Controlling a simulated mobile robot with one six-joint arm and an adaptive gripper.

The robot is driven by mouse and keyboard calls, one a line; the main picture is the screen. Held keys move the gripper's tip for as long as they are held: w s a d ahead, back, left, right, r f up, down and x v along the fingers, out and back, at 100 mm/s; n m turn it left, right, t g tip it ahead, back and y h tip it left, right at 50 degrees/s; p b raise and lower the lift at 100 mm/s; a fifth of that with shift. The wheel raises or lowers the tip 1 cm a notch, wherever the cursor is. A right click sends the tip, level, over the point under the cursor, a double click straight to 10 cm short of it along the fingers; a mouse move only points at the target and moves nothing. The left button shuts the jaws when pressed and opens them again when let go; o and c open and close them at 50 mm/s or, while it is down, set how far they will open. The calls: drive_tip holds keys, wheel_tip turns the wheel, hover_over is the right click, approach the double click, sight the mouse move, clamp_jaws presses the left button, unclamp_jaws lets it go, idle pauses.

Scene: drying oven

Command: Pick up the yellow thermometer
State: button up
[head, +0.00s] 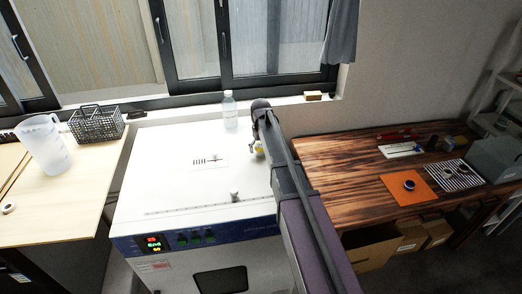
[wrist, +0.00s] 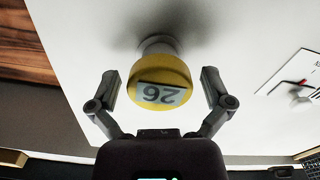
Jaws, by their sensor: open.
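The yellow thermometer (wrist: 160,75) has a round yellow head with a display that reads 26, upside down in the wrist view. It stands on the white top of the drying oven (head: 160,180). My gripper (wrist: 160,85) is open, with one finger on each side of the yellow head and visible gaps to both. In the head view only a small yellow patch of the thermometer (head: 259,149) shows beside my gripper (head: 255,147); my arm hides the rest.
A clear bottle (head: 230,111) stands at the oven's back edge, and a small knob (head: 234,195) is near its front. A label (head: 210,161) lies on the top. A jug (head: 45,145) and wire basket (head: 96,123) stand left. A wooden table (head: 340,175) holds items at right.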

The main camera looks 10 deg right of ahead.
idle(0.3)
drive_tip(key=c, duration=1.1)
drive_tip(key=shift+r, duration=0.15)
wheel_tip(320, 180, up, 18)
drive_tip(key=p, duration=1.8)
wheel_tip(320, 180, up, 10)
drive_tip(key=p, duration=1)
idle(0.3)
drive_tip(key=shift+f, duration=0.25)
